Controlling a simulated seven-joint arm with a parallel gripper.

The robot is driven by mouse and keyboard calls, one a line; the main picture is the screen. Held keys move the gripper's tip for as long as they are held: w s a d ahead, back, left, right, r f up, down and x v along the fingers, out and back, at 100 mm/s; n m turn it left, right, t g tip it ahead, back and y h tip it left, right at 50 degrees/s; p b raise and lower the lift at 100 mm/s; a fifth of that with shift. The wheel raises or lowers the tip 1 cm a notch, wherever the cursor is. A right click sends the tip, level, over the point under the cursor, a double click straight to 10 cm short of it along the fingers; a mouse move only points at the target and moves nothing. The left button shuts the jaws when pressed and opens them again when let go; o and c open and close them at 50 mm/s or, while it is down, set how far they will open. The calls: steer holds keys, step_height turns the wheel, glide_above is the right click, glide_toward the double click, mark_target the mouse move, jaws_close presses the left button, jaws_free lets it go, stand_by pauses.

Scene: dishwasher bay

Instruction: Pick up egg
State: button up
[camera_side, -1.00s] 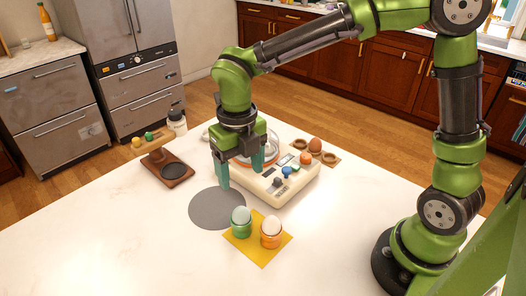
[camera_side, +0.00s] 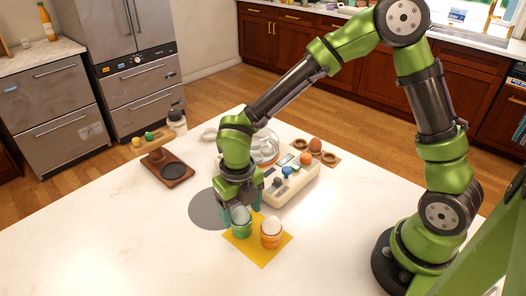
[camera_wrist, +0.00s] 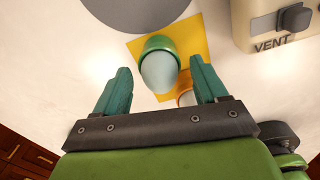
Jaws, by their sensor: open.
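A pale egg (camera_wrist: 158,71) sits in a green cup (camera_wrist: 158,43) on a yellow mat (camera_wrist: 200,37). In the side view the same egg (camera_side: 240,215) stands upright in the green cup (camera_side: 242,231). A second white egg (camera_side: 271,225) sits in an orange cup (camera_side: 271,240) to its right on the mat. My gripper (camera_side: 240,209) is open and low over the green cup. In the wrist view its teal fingers (camera_wrist: 161,75) stand on either side of the egg with gaps, apart from it. The orange cup is mostly hidden there.
A cream appliance (camera_side: 292,186) with knobs stands just behind the mat. A grey disc (camera_side: 204,209) lies to the left. A brown stand (camera_side: 174,172) and a brown egg (camera_side: 315,145) are farther back. The front table is clear.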

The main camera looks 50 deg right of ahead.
steer(key=c, duration=0.8)
steer(key=shift+r, duration=0.1)
steer(key=shift+m+g, duration=0.3)
steer(key=shift+m, duration=0.1)
steer(key=r, duration=0.9)
steer(key=shift+w+d+r, duration=0.3)
steer(key=shift+d, duration=0.1)
steer(key=f+m, duration=0.4)
steer(key=f+m+y, duration=0.1)
steer(key=f+m, duration=0.3)
steer(key=shift+s+a+f+m+g, duration=0.2)
steer(key=shift+f+m+g, duration=0.1)
steer(key=shift+f+g, duration=0.1)
